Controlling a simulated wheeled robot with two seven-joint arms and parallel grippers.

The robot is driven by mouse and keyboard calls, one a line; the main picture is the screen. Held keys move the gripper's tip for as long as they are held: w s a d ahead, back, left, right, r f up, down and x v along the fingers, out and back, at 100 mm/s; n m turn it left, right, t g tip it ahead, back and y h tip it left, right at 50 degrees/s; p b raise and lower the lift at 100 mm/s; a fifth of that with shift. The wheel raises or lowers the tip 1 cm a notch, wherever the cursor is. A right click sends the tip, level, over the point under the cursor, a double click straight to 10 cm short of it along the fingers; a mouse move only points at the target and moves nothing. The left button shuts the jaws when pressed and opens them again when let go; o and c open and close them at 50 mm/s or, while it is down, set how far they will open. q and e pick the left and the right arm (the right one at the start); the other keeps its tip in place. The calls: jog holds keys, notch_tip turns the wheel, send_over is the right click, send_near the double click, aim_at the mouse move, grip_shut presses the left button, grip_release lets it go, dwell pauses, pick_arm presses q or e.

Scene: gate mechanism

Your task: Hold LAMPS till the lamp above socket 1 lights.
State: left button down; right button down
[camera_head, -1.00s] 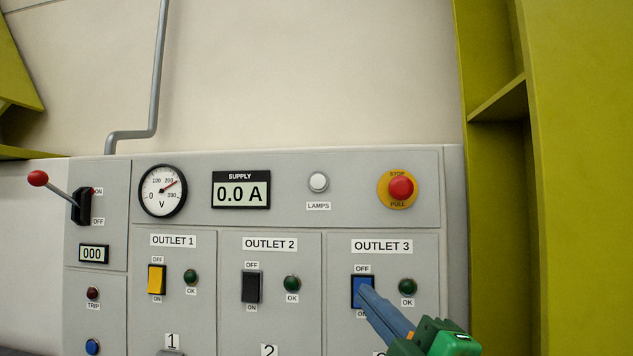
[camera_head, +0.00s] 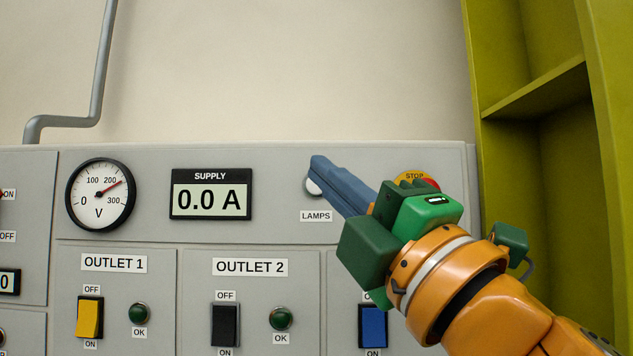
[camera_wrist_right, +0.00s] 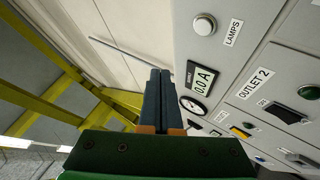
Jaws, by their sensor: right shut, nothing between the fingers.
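The white round LAMPS button (camera_head: 313,188) is on the upper panel, partly hidden behind my right gripper's fingers. My right gripper (camera_head: 318,164) is shut and empty, its blue-grey fingertips overlapping the button's upper part in the head view. In the right wrist view the button (camera_wrist_right: 204,24) lies to the right of the fingers (camera_wrist_right: 160,72), with a clear gap, and looks unpressed. The green OK lamp of OUTLET 1 (camera_head: 138,313) looks dark. Socket 1 is below the picture. My left gripper is not in view.
The yellow-and-red STOP knob (camera_head: 408,180) is right of the button, partly behind my right gripper. The SUPPLY display (camera_head: 210,194) reads 0.0 A. The voltmeter (camera_head: 100,195) is at left. Outlet switches are below. A green-yellow frame (camera_head: 605,110) stands at right.

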jog(key=w+p, duration=0.2)
jog(key=w, duration=0.6)
jog(key=shift+w+a+p, duration=0.15)
jog(key=shift+w+p, duration=0.2)
jog(key=shift+s, duration=0.1)
dwell(1.4)
jog(key=shift+w+p, duration=0.3)
jog(key=shift+w, duration=0.15)
jog(key=shift+w+p, duration=0.3)
jog(key=shift+w, duration=0.1)
dwell(0.6)
jog(key=shift+s, duration=0.15)
dwell(0.8)
jog(key=shift+s+f+b, duration=0.1)
jog(key=shift+s+b, duration=0.25)
jog(key=shift+s, duration=0.2)
